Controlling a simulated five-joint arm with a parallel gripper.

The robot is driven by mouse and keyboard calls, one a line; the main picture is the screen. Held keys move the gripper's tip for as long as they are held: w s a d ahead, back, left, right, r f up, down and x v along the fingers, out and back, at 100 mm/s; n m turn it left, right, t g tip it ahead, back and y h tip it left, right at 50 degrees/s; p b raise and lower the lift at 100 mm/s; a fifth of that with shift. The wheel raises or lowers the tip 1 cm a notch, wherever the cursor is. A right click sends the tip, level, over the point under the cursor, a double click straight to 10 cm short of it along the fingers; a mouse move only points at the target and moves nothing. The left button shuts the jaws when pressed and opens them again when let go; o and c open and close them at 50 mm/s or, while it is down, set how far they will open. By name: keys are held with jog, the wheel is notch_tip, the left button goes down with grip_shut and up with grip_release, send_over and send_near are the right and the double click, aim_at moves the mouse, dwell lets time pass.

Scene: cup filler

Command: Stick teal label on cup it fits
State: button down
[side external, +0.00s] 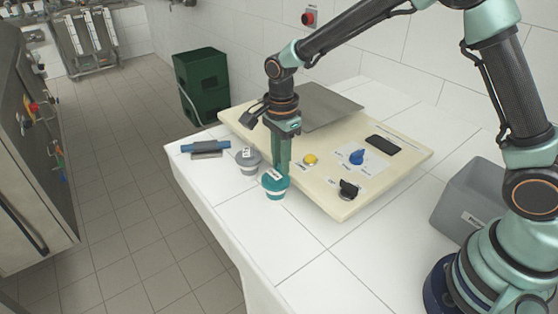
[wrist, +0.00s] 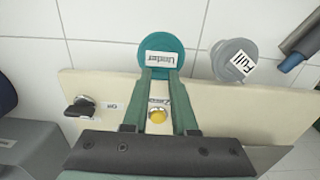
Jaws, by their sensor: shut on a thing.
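A teal cup (side external: 273,188) stands upright on the white table beside the front edge of the cream panel. It also shows in the wrist view (wrist: 151,43). A white label reading "Under" (wrist: 163,60) lies over the cup's top, and no teal shows on the label itself. My gripper (wrist: 160,74) is shut on this label at its near edge. In the side view, my gripper (side external: 283,170) points down at the teal cup's rim. A grey cup (side external: 249,167) stands to the left and bears a white label reading "Full" (wrist: 241,63).
The cream panel (side external: 333,200) carries a yellow button (side external: 310,160), a blue knob (side external: 357,156), a black knob (side external: 349,188) and a grey plate (side external: 325,108). A blue roller-like object (side external: 205,147) lies left of the grey cup. A grey bin (side external: 470,205) stands right. The front table is clear.

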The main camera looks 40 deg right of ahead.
jog(key=shift+f, duration=0.25)
dwell(0.5)
jog(key=c, duration=0.6)
grip_release()
notch_tip(320, 180, up, 12)
jog(key=shift+r, duration=0.1)
